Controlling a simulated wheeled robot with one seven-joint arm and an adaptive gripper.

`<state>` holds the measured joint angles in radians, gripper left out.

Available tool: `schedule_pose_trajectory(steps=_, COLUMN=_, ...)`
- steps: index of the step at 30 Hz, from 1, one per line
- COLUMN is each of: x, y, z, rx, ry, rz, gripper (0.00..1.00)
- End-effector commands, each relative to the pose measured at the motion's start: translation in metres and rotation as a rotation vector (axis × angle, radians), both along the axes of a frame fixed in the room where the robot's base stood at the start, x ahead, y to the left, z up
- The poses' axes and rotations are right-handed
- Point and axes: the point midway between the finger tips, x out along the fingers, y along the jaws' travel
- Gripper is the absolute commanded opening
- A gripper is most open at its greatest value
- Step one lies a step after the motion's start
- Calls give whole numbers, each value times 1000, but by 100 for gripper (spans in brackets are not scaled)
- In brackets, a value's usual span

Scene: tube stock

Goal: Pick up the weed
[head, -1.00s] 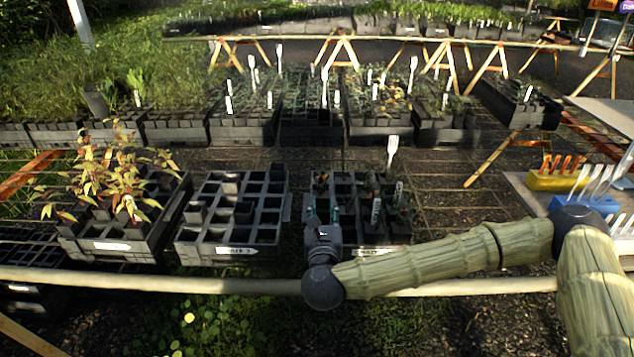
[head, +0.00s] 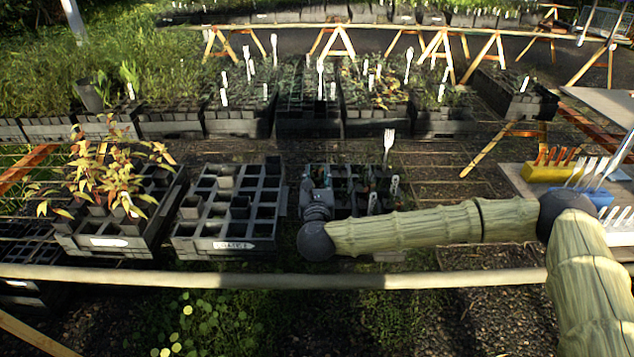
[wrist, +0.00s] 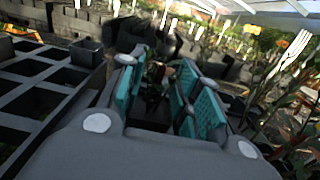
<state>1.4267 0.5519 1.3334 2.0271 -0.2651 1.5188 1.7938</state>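My gripper (head: 311,178) is over the left part of a dark plant tray (head: 388,257) holding small seedlings. In the wrist view, the two teal-padded fingers (wrist: 157,98) stand apart with a gap between them. A small dark green and reddish plant (wrist: 155,76) shows in or just beyond this gap. I cannot tell whether it is the weed or whether the pads touch it. My wrist and forearm hide the tray's front and left side in the head view.
A tray of mostly empty cells (head: 212,243) stands to the left, and a leafy yellow-red plant (head: 112,180) beyond it. A white fork-shaped marker (head: 388,142) rises behind my forearm. A front rail (head: 200,278) crosses below.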

Motion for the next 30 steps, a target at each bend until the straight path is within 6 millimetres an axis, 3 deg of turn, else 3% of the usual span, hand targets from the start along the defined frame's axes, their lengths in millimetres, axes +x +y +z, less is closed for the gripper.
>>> schedule_pose_trajectory(steps=6, x=21, y=-1, z=1, rx=0, ry=0, rz=-1, gripper=33)
schedule_pose_trajectory(steps=14, x=24, y=-1, z=0, rx=0, ry=0, rz=0, gripper=33)
schedule_pose_trajectory(steps=23, x=23, y=-1, z=0, rx=0, ry=0, rz=-1, gripper=0)
schedule_pose_trajectory(steps=30, x=23, y=-1, z=0, rx=0, ry=0, rz=-1, gripper=0)
